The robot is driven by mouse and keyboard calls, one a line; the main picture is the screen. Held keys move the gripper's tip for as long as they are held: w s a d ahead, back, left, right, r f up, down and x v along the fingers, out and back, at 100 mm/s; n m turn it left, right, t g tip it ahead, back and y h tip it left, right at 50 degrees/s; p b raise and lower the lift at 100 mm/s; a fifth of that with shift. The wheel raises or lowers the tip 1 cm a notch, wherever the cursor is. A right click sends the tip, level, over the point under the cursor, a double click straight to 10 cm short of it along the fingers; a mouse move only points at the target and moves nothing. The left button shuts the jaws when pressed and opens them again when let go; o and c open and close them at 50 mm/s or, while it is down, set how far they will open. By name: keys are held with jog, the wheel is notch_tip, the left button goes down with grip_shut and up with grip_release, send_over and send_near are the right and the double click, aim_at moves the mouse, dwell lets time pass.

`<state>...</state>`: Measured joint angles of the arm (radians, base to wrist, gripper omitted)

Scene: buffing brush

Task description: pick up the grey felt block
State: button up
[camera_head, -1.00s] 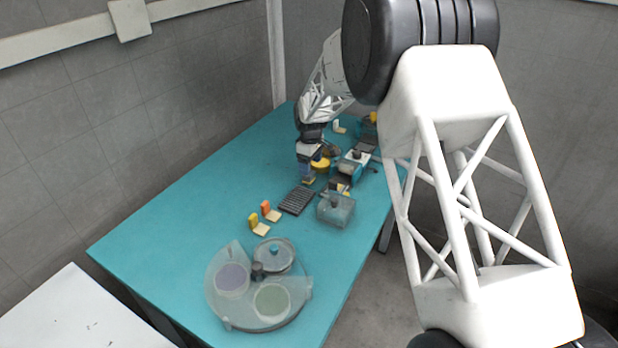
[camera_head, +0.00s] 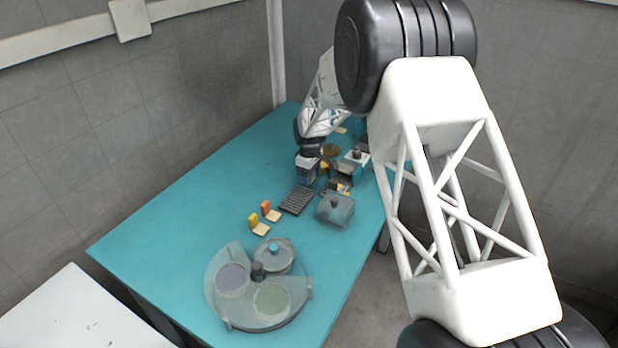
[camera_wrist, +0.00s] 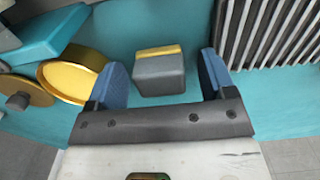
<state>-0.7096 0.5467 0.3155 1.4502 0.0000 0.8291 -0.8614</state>
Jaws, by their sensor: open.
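The grey felt block (camera_wrist: 159,75), a small grey block with a yellow strip along its top edge, lies on the teal table (camera_wrist: 190,25) in the wrist view. My gripper (camera_wrist: 161,75) is open, with its blue fingers to the left and right of the block. The block appears between the fingers with gaps on both sides, and I see no contact. In the head view my gripper (camera_head: 306,178) is low over the table beside the dark ribbed rack, and the block cannot be made out there.
The dark ribbed rack (camera_wrist: 270,30) is close to the right finger; it also shows in the head view (camera_head: 297,200). A round brass piece (camera_wrist: 72,75) is close to the left finger. A lidded box (camera_head: 335,209) and a round turntable (camera_head: 258,290) stand nearer. The table's left side is clear.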

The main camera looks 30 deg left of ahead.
jog(key=c, duration=1.1)
jog(key=shift+o, duration=0.2)
jog(key=shift+r, duration=0.1)
jog(key=shift+r, duration=4.9)
jog(key=o, duration=0.4)
jog(key=shift+c, duration=1.4)
